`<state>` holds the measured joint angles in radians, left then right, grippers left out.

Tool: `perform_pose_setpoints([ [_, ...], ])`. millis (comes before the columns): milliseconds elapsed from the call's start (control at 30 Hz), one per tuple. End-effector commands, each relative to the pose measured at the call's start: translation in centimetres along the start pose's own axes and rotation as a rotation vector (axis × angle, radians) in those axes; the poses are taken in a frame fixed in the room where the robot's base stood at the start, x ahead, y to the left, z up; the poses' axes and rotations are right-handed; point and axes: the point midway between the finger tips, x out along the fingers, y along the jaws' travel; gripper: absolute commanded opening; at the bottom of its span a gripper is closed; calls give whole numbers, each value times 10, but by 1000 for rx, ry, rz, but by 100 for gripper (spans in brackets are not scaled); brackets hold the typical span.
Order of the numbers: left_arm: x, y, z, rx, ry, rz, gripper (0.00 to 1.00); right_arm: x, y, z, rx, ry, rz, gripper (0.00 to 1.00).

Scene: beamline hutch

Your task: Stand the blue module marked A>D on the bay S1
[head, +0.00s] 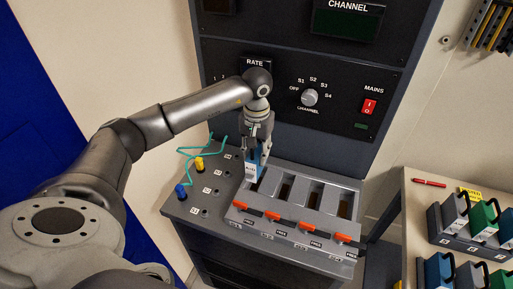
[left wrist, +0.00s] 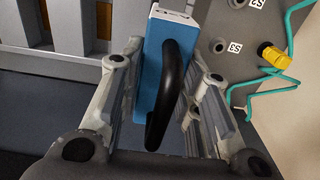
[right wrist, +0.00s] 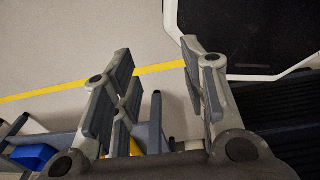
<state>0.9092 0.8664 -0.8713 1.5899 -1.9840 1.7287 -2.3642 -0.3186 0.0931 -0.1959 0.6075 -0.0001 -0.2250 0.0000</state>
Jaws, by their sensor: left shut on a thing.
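The blue module (head: 264,158) is upright in my left gripper (head: 258,135), at the left end of the grey bay rack (head: 300,225). The bays to the right show dark, empty slots, with orange levers (head: 305,226) along the front. My right gripper (right wrist: 158,80) is open and empty, away from the rack.
Left of the bays, a teal cable has a yellow plug (head: 199,163) and a blue plug (head: 181,190). Behind rises a panel with a channel knob (head: 309,97) and red mains switch (head: 369,106). At right, a shelf holds a red pen (head: 429,183) and several modules, including a green module (head: 482,217).

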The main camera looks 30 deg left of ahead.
Motion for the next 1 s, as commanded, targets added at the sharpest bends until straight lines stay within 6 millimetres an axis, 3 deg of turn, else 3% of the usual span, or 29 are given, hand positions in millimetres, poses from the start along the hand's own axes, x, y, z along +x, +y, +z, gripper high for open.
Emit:
perform_pose_setpoints([
  [133,18,0,0,-1,-1,0,2,10,0,-7,0,12,0,40],
  [400,43,0,0,-1,0,1,2,21,-13,-41,5,64,-14,40],
  [1000,52,0,0,0,1,0,2,24,-9,-18,-1,29,-10,40],
])
